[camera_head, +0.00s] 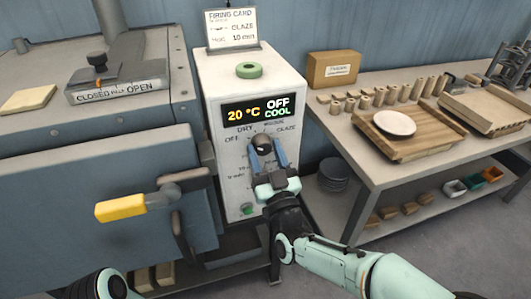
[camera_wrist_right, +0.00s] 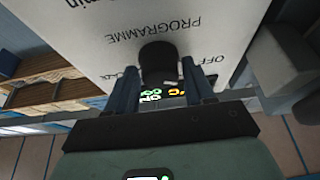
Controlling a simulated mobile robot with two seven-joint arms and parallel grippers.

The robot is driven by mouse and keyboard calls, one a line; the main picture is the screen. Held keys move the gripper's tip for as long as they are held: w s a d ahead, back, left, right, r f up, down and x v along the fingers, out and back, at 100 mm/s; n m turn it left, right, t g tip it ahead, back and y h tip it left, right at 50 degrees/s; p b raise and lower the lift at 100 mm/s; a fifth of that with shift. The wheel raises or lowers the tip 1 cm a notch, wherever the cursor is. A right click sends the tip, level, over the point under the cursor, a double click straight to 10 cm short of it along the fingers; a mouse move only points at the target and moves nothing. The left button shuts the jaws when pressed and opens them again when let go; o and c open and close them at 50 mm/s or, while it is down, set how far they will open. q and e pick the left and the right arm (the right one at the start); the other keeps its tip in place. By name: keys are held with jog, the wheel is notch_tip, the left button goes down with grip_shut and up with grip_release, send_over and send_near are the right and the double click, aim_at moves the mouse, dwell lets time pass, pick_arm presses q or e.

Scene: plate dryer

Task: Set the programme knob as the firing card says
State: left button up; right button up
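The programme knob (camera_head: 262,143) is a dark round knob on the front of the white control box (camera_head: 222,75). It also shows in the right wrist view (camera_wrist_right: 158,58). Printed labels around it include OFF, DRY and GLAZE. The display (camera_head: 257,109) reads 20 °C, OFF, COOL. My left gripper is out of view.
At left is the kiln with a yellow handle (camera_head: 120,207). A workbench (camera_head: 365,171) with pottery stands at right.

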jog(key=c, duration=0.5)
